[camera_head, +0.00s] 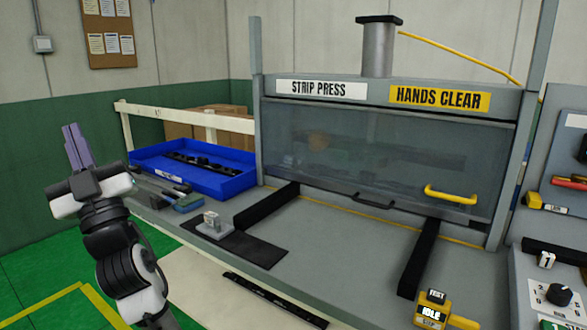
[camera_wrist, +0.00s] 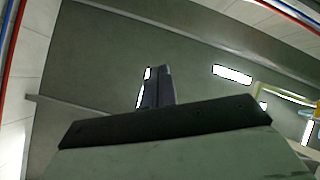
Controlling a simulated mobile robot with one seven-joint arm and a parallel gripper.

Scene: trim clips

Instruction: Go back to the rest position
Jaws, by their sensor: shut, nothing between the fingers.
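My gripper (camera_head: 76,147) is at the left in the head view, raised up with its fingers pointing upward. Its two purple-grey fingers are together with nothing between them. It is left of the blue tray and clear of the bench. In the wrist view the shut fingers (camera_wrist: 157,87) point towards the ceiling, and no object is near them.
The strip press (camera_head: 380,150) has its clear guard down, with a yellow handle (camera_head: 451,195). A blue tray (camera_head: 222,184) holds dark strips. A dark strip (camera_head: 275,300) lies along the front.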

